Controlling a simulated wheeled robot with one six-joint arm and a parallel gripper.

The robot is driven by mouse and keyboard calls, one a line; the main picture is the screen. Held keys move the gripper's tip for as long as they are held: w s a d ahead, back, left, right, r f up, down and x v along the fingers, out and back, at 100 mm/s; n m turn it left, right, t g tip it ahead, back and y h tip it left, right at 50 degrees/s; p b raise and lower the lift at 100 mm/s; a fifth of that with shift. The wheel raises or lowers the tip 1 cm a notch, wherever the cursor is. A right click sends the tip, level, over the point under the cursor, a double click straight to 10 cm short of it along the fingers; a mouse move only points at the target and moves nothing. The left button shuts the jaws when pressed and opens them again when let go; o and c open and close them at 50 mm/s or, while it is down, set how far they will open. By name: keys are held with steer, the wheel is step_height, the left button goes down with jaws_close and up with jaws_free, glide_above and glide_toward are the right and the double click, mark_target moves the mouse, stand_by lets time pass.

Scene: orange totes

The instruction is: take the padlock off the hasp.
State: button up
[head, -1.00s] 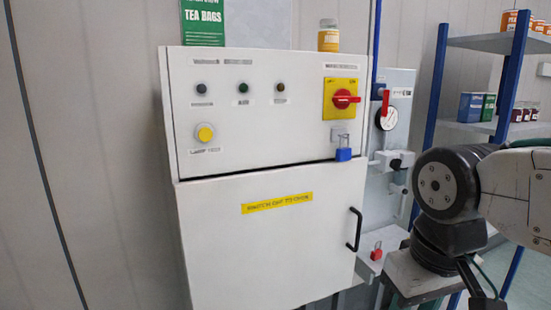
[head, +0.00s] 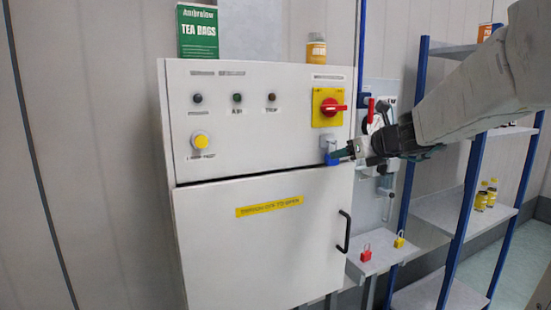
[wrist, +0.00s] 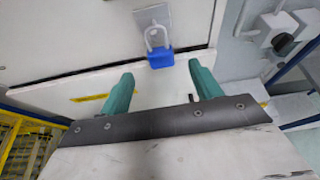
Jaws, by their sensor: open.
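The padlock has a blue body (head: 332,160) and hangs on the hasp (head: 327,143), low on the cabinet's upper panel under the red rotary switch. In the wrist view the blue padlock (wrist: 161,59) hangs upright with its pale shackle at the hasp plate (wrist: 150,16). My gripper (head: 343,154) is close to the padlock from the right in the head view and partly covers it. In the wrist view my gripper (wrist: 164,84) has its two green fingers spread apart, with the padlock just beyond the tips and between them. Nothing is held.
The rotary switch (head: 331,107) sits on a yellow plate above. The cabinet door (head: 250,250) below is shut, with a black handle (head: 344,231). A red padlock (head: 366,254) and a yellow padlock (head: 399,241) stand on a small ledge at right. Blue-post shelving (head: 421,140) stands further right.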

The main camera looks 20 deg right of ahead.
mark_target(333, 166)
steer(key=x, duration=0.7)
steer(key=shift+w+f, duration=0.15)
steer(key=shift+w, duration=0.15)
steer(key=c, duration=1.1)
